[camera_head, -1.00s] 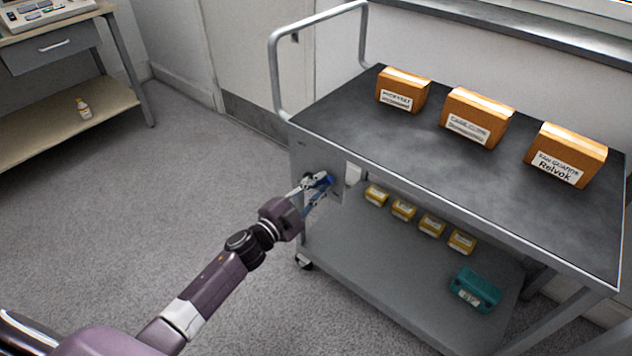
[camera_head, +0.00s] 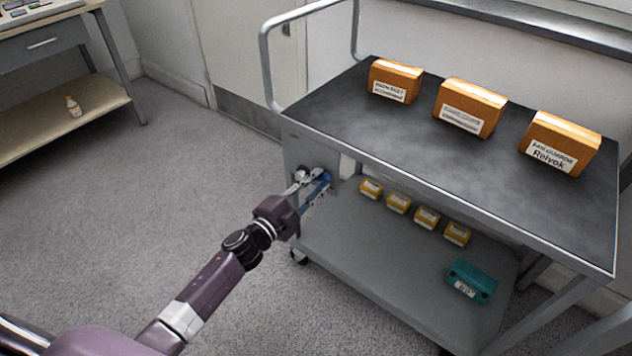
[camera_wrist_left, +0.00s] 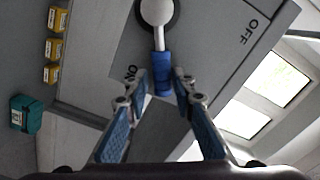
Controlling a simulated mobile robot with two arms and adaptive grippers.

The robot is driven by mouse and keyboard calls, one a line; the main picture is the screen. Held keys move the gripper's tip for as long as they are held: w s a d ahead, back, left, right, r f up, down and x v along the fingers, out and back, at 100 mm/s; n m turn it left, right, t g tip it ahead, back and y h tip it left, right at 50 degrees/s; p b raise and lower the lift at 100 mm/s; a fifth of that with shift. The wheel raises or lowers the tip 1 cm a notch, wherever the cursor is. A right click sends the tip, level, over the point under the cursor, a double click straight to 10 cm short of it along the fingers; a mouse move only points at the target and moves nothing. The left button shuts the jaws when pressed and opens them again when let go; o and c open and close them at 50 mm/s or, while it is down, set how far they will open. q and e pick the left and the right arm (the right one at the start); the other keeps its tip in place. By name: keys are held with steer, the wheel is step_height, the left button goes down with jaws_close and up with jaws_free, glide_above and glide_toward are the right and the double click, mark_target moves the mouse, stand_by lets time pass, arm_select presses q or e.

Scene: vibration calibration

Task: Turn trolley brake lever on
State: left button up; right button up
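The trolley (camera_head: 385,140) stands right of centre in the head view, with a brake panel on its near left end. The brake lever has a round grey pivot and a blue grip (camera_wrist_left: 162,75); the grip also shows in the head view (camera_head: 326,178). In the wrist view the lever points down from its pivot, its grip close to the ON mark (camera_wrist_left: 131,72) and away from the OFF mark (camera_wrist_left: 249,31). My left gripper (camera_wrist_left: 161,82) has its fingertips either side of the grip, with narrow gaps; it also shows in the head view (camera_head: 315,186). My right gripper is out of view.
Several cardboard boxes, one of them the Relvok box (camera_head: 560,143), stand on the trolley's top. Small yellow boxes (camera_head: 427,217) and a teal case (camera_head: 471,281) sit on its lower shelf. A bench (camera_head: 60,122) stands far left. The floor between is clear.

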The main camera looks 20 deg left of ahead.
arm_select(q)
steer(key=shift+o, duration=0.9)
steer(key=v, duration=1.2)
